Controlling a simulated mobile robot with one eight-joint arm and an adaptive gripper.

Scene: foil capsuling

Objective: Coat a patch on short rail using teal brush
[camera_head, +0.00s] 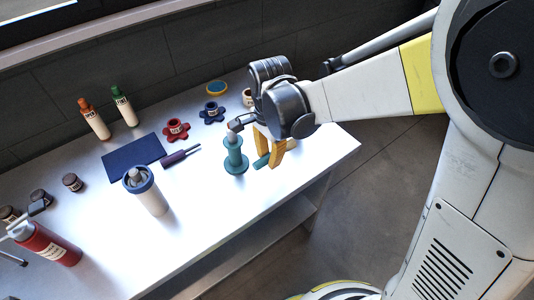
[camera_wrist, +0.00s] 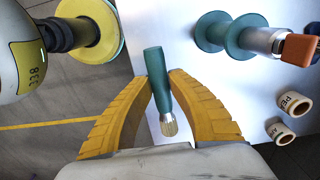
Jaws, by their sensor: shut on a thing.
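The teal brush (camera_wrist: 155,70) has a teal handle, a metal ferrule and pale bristles. My gripper (camera_wrist: 160,77) has yellow fingers shut on its handle, with the bristles pointing back toward the wrist. In the head view, part of the brush (camera_head: 262,161) shows beside the yellow fingers of my gripper (camera_head: 265,158), near the table's right end. A teal spool-shaped piece (camera_head: 235,157) stands upright just left of the gripper; it also shows in the wrist view (camera_wrist: 240,35), with a metal neck and a brown block on top. I cannot identify the short rail.
The white table (camera_head: 215,215) holds a dark blue mat (camera_head: 133,151), a white canister with a blue rim (camera_head: 150,196), a red bottle (camera_head: 48,246), a purple two-pronged tool (camera_head: 178,157), red (camera_head: 176,130) and blue (camera_head: 212,113) flower-shaped holders. Its front right is clear.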

